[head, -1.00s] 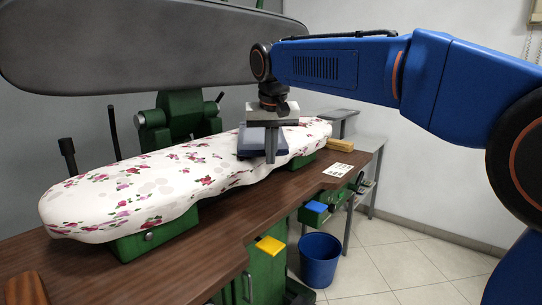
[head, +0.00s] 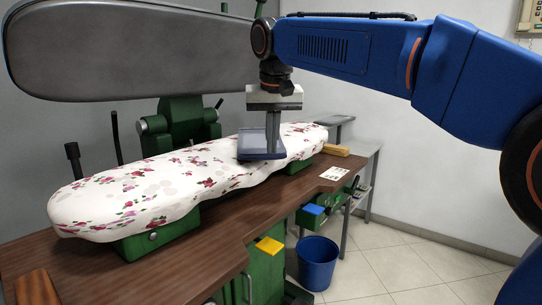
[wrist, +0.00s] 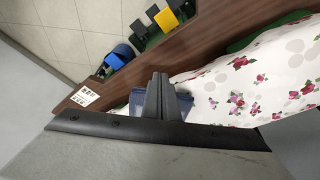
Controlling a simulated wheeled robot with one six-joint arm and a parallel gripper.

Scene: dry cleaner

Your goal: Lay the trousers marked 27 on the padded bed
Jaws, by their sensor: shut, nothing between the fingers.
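The trousers, a small dark blue folded bundle (head: 249,147), lie flat on the far right part of the padded bed (head: 125,199). The bed has a white cover with pink and red flowers. My gripper (head: 273,151) is shut and empty, pointing down just over the bundle, and its fingers hide part of it. In the wrist view, the shut fingers (wrist: 159,77) stand in front of the blue trousers (wrist: 184,104), which rest on the floral cover. No number can be read on the trousers.
A large grey press head (head: 120,60) hangs above and behind the bed. The brown wooden table (head: 200,250) carries a marked white card (head: 335,173) and a wooden block (head: 335,151). A blue bucket (head: 317,265) stands on the floor.

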